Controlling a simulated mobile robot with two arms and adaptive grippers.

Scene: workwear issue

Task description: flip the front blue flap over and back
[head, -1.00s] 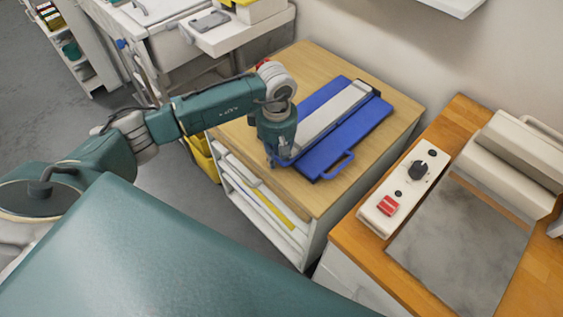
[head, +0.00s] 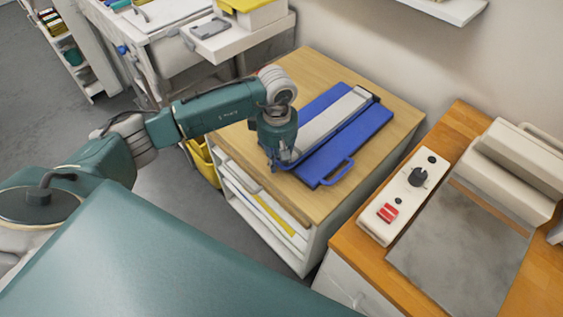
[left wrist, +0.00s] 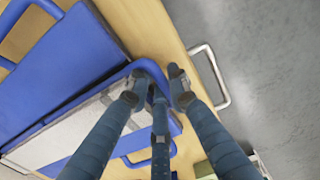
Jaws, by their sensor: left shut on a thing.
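A blue folding board with blue flaps (head: 345,147) and a pale grey middle strip (head: 330,117) lies on the wooden cabinet top. A loop handle (head: 341,172) sticks out from its right flap. My left gripper (head: 281,164) is at the board's front end, above the cabinet's front edge. In the left wrist view its fingers (left wrist: 158,88) are shut at the blue loop handle (left wrist: 131,68) of the front flap, beside the grey strip (left wrist: 82,133). The fingers hide part of this handle. The front flap's angle is hard to tell. My right gripper is out of view.
The wooden cabinet top (head: 385,155) has bare room around the board. To the right, a wooden counter (head: 352,243) bears a control box (head: 404,198) with a knob and red switch, and a grey plate (head: 465,240). A wall stands behind.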

